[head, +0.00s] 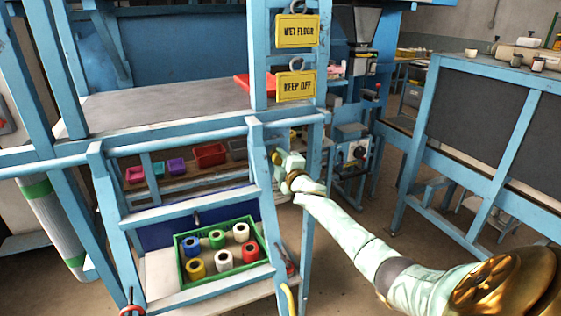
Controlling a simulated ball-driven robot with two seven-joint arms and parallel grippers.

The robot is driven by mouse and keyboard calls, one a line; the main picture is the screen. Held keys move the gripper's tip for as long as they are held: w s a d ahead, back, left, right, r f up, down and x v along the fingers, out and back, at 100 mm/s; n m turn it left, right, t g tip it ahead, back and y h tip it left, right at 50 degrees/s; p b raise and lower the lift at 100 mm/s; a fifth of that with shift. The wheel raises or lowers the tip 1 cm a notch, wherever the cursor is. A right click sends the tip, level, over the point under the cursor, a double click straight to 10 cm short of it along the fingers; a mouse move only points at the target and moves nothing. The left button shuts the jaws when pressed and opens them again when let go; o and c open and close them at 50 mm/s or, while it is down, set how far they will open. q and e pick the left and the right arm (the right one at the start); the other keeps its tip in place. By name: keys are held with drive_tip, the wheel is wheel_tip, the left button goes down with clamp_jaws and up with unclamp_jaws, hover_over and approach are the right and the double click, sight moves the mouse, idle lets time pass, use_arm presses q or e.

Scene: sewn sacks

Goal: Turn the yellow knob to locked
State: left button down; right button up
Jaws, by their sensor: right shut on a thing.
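My right arm comes in from the lower right, and its pale green gripper (284,161) reaches the blue frame post beside the shelves. It is shut on the yellow knob (276,158), which shows as a small yellow patch at the fingertips. Most of the knob is hidden by the gripper. Its pointer and any locked mark are too small or covered to read. My left gripper is not in view.
Blue frame posts stand close around my right gripper. Yellow signs (295,31) hang above it. A green crate (181,268) with several coloured spools is on the lower shelf. Small bins (209,155) stand behind. Open floor (345,270) lies right of the frame.

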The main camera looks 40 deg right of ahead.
drive_tip(key=shift+n, duration=2)
drive_tip(key=o, duration=1)
drive_tip(key=shift+s+a, duration=0.15)
drive_tip(key=shift+s, duration=0.3)
drive_tip(key=p+v, duration=0.1)
drive_tip(key=v, duration=1.4)
drive_tip(key=shift+s+p, duration=0.15)
drive_tip(key=shift+p, duration=0.2)
